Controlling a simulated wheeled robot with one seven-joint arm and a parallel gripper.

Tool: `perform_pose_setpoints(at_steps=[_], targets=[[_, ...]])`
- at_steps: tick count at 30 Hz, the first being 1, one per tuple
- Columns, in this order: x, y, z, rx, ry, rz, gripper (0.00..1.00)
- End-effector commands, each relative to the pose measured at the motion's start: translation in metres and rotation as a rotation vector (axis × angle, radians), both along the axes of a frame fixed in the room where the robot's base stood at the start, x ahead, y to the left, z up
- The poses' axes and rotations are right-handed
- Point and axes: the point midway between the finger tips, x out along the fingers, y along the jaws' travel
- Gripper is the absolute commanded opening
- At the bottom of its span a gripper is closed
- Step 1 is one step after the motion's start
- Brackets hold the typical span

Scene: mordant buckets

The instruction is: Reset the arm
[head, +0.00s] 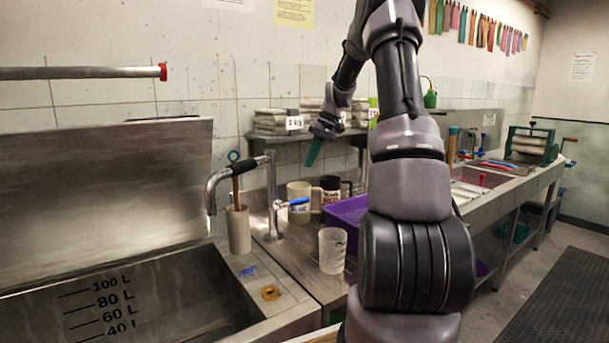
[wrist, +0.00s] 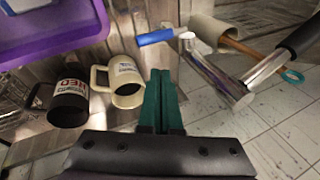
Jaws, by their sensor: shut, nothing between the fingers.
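My arm rises through the middle of the head view and bends over to the left. My gripper (head: 314,151) points down in front of the shelf, above the mugs. In the wrist view its green fingers (wrist: 161,100) are together, with nothing between them. A cream mug (wrist: 122,82) and a dark mug (wrist: 70,102) stand on the counter beyond the fingertips in the wrist view. In the head view the cream mug (head: 300,203) and the dark mug (head: 331,188) are below my gripper.
A steel tap (head: 272,200) with a blue lever stands left of the mugs. A purple tray (head: 345,212) and a clear beaker (head: 332,250) are on the counter. A large steel basin (head: 150,305) with an upright lid is at left. A shelf (head: 290,136) holds packets behind.

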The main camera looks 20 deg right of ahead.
Motion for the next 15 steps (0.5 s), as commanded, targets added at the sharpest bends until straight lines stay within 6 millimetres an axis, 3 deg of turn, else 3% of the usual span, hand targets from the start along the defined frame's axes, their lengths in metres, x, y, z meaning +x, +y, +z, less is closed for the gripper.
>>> perform_pose_setpoints(at_steps=[3,9,15], targets=[[-0.002,-0.008,0.016,-0.001,-0.001,-0.002,0.0],[-0.004,-0.013,0.026,0.0,0.0,0.0,0.0],[-0.01,-0.004,0.037,-0.015,-0.005,-0.006,0.0]])
